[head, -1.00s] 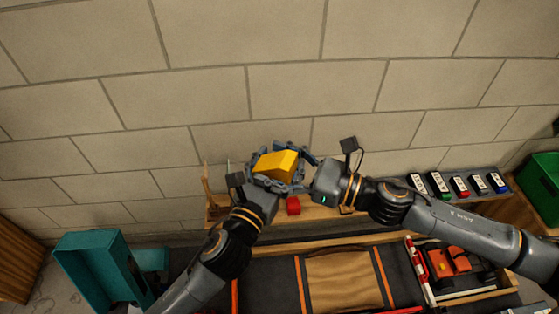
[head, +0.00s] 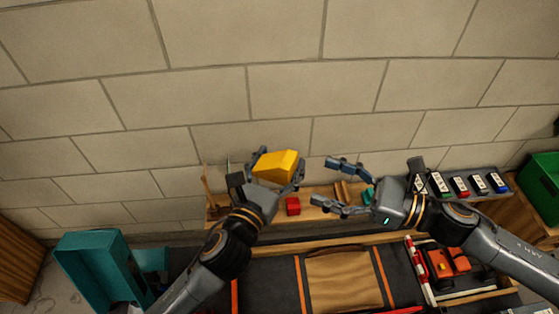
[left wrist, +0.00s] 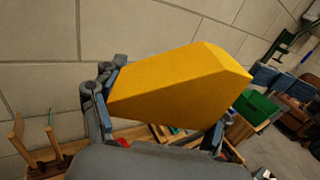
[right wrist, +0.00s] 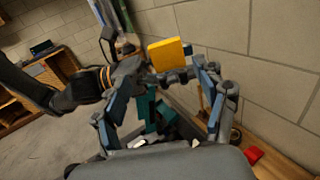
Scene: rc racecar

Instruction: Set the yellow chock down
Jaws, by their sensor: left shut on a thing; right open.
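The yellow chock (head: 277,164) is a wedge-shaped block held up in front of the brick wall, above the back shelf. My left gripper (head: 279,172) is shut on it, with fingers on both sides. The chock fills the middle of the left wrist view (left wrist: 180,85), between the left fingers. It also shows in the right wrist view (right wrist: 166,54), apart from my right fingers. My right gripper (head: 338,184) is open and empty, to the right of the chock.
A red block (head: 293,206) and a green piece (head: 368,196) sit on the wooden shelf (head: 325,214). A teal box (head: 85,266) stands at the left. Several labelled items (head: 460,186) line the back right, near a green bin (head: 543,180). A tan bag-like panel (head: 343,278) lies in front.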

